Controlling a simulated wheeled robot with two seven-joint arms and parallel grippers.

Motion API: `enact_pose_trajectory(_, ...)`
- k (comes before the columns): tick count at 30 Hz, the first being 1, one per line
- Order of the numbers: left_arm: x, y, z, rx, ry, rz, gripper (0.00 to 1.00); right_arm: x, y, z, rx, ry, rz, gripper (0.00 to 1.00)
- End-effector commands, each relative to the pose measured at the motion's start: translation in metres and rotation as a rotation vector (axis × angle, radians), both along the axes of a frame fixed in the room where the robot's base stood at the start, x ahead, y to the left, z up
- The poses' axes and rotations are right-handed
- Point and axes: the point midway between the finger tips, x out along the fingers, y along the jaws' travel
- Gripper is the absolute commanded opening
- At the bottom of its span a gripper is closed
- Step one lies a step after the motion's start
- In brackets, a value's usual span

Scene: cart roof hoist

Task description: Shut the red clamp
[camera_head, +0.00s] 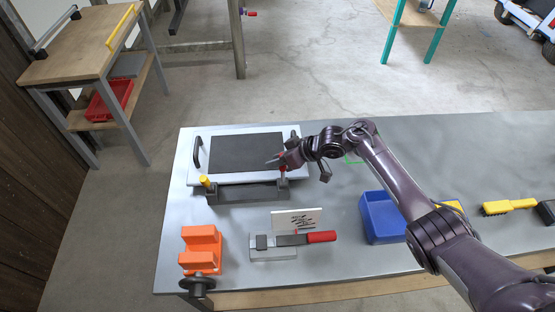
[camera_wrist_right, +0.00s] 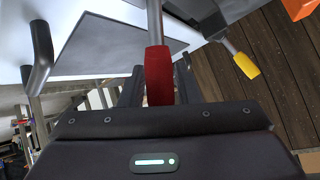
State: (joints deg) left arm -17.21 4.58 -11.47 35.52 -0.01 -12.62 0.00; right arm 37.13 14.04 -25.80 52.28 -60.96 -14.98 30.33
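The red clamp handle (camera_head: 283,169) stands at the right end of a dark clamp bar (camera_head: 246,192) in front of a white plate with a dark panel (camera_head: 245,153). In the right wrist view the red handle (camera_wrist_right: 158,76) stands upright on its metal rod between my two fingers. My right gripper (camera_head: 279,160) is at this handle, its fingers pointing left; they look open around it, and contact cannot be made out. A yellow clamp handle (camera_head: 205,181) stands at the bar's left end, and also shows in the right wrist view (camera_wrist_right: 246,65). My left gripper is out of view.
An orange vise (camera_head: 201,247), a grey block with a red-handled lever (camera_head: 320,237), a white card (camera_head: 297,220) and a blue bin (camera_head: 383,218) stand nearer on the bench. A yellow brush (camera_head: 508,207) lies right. The bench's back right is clear.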

Motion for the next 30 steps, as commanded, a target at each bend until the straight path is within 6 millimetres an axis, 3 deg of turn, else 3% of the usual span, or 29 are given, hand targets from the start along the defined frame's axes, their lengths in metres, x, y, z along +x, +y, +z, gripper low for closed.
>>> enact_pose_trajectory(3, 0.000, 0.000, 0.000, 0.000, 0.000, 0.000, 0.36, 0.000, 0.000, 0.000, 0.000, -0.001, 0.001, 0.45)
enact_pose_trajectory(14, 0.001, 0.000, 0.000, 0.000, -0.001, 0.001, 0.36, -0.001, -0.004, 0.003, 0.001, -0.001, 0.000, 0.45)
enact_pose_trajectory(24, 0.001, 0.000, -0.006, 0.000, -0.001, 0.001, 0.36, -0.015, -0.042, 0.037, -0.001, -0.004, 0.000, 0.45)
enact_pose_trajectory(30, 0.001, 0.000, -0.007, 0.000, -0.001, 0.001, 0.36, -0.021, -0.055, 0.049, -0.001, 0.000, 0.001, 0.45)
